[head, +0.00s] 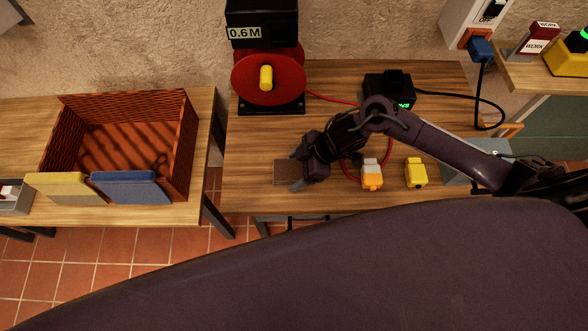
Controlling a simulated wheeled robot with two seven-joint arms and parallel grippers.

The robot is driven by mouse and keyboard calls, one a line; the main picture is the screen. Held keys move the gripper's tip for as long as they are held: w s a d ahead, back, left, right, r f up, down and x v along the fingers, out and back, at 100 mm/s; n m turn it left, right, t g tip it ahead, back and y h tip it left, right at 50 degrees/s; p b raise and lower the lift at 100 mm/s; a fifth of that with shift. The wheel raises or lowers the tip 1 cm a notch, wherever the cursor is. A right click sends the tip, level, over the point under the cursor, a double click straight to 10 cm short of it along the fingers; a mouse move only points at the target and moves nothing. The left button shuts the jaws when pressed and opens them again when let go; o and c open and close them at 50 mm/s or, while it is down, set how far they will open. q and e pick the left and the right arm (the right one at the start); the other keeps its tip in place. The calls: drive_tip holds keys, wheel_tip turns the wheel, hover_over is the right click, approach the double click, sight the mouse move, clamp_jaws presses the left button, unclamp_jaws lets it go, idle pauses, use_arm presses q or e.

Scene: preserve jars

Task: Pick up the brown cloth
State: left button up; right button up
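The brown cloth (285,172) is a small flat brown square near the front left of the right-hand table (245,190). My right gripper (297,171) comes in from the right over that table and points left at the cloth. Its two fingers look apart, one toward the back and one toward the front, with the cloth's right part between or under them. The gripper hides that end of the cloth. I cannot tell whether the fingers touch it. My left gripper is not in view.
A wicker basket (183,150) on the left table has a yellow cloth (62,188) and a blue cloth (130,187) over its front. A red cable reel (245,80) stands behind my gripper. Orange-white (371,176) and yellow (416,173) items lie to the right. A gap separates the tables.

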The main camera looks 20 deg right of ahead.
sight(298, 169)
drive_tip(key=c, duration=0.7)
drive_tip(key=shift+r, duration=0.2)
drive_tip(key=shift+c, duration=0.2)
wheel_tip(298, 169, up, 20)
drive_tip(key=shift+f, duration=0.15)
drive_tip(key=o, duration=0.3)
drive_tip(key=shift+c, duration=1.1)
drive_tip(key=shift+d, duration=0.1)
